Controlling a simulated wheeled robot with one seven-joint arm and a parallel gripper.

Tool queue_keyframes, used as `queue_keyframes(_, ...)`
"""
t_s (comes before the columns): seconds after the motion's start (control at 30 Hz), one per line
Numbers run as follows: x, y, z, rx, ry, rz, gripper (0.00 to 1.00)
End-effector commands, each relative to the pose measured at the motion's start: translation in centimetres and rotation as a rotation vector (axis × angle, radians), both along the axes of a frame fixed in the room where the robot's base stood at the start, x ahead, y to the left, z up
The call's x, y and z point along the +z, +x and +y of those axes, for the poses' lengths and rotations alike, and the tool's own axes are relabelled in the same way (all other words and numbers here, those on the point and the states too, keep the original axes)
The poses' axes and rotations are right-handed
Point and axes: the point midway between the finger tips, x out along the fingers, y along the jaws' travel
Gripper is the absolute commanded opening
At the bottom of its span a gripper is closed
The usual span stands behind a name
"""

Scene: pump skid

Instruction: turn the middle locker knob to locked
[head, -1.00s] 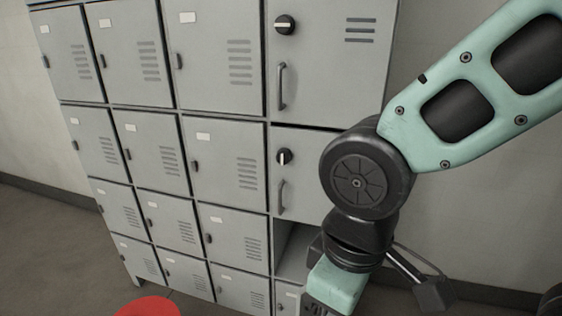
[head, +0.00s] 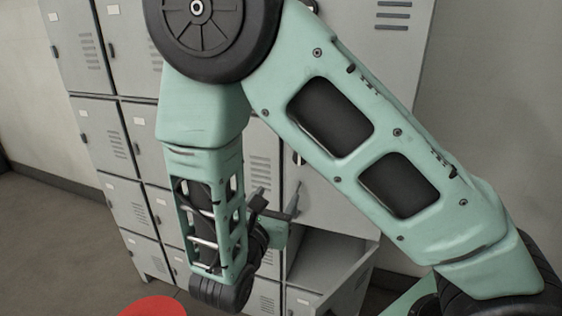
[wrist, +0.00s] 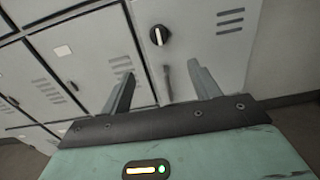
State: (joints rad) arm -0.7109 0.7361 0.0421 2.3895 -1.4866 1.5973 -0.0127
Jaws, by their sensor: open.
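The middle locker knob (wrist: 160,36) is a round black knob with a white pointer bar, on a grey door in the wrist view. Its pointer stands about upright, slightly tilted in that view. In the head view my arm hides nearly all of the knob. A dark bar handle (wrist: 167,80) is below the knob, between my fingers in the picture. My gripper (wrist: 161,69) is open and empty, with its fingertips below the knob in the wrist view and apart from it. In the head view the gripper (head: 292,205) is low in front of the middle door, partly hidden by my arm.
Grey lockers (head: 118,62) with vents and small labels fill the wall to the left. An open compartment (head: 325,258) is below the middle door. A red round object (head: 153,306) is at the bottom edge. Open floor (head: 45,230) is at the left.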

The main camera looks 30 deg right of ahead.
Motion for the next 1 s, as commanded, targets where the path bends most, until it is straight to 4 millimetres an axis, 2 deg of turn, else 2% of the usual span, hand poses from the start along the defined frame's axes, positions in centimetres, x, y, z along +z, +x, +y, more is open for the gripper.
queue_keyframes(0.17,0.2,1.1,-1.2,0.004,-0.007,-0.001,0.62)
queue_keyframes(0.7,0.3,7.7,-9.9,0.000,-0.004,0.000,0.62)
queue_keyframes(1.0,0.2,10.3,-13.1,0.003,-0.003,-0.001,0.62)
